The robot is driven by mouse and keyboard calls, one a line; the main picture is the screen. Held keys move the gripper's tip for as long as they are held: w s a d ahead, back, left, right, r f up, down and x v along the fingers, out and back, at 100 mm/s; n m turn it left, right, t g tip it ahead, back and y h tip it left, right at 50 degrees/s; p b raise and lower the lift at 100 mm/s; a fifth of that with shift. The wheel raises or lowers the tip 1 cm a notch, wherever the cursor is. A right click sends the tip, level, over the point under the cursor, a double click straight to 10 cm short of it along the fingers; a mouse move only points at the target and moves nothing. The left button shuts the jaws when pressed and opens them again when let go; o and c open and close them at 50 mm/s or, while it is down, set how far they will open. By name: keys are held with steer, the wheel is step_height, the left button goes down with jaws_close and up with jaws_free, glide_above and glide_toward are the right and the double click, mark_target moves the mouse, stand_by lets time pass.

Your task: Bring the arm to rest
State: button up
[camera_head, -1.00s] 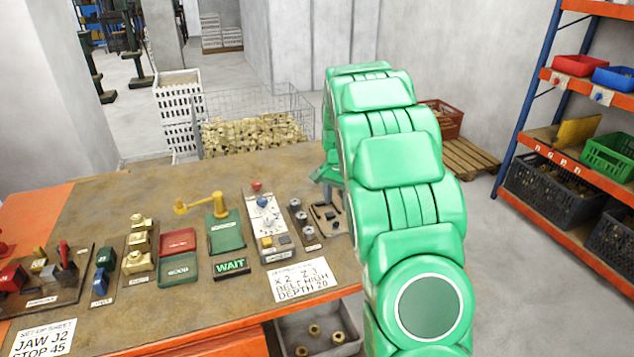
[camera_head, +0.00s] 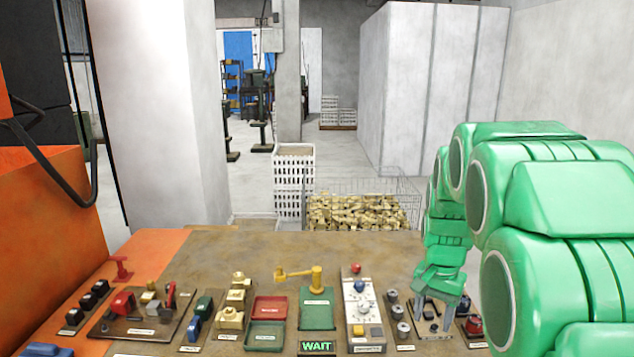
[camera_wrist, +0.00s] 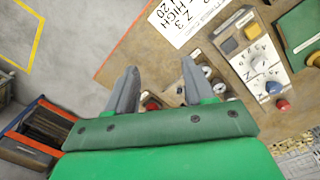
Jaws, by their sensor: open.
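My green arm (camera_head: 560,205) stands at the right in the head view, bent over the right end of the bench. My gripper (camera_head: 436,312) hangs fingers down above the bench's right end, near small gauges on a dark board. In the wrist view my gripper (camera_wrist: 158,90) shows two grey fingers spread apart with nothing between them. Gauges and a red button show beyond the fingers there. I cannot tell the exact height of the fingertips above the board.
The brown bench (camera_head: 230,255) carries a control panel (camera_head: 362,312), a green stand with a brass arm (camera_head: 316,300), red and green trays and brass parts (camera_head: 231,316). A lit WAIT sign (camera_head: 317,346) is at the front. A wire basket of brass parts (camera_head: 358,212) stands behind.

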steer(key=s+a+r+n, duration=0.1)
steer(key=s+a+n, duration=0.2)
steer(key=s, duration=1.2)
steer(key=s+a+r+n+g, duration=0.1)
steer(key=s+a+n, duration=0.3)
steer(key=s, duration=1.2)
steer(key=shift+s+a, duration=0.2)
steer(key=shift+a, duration=0.95)
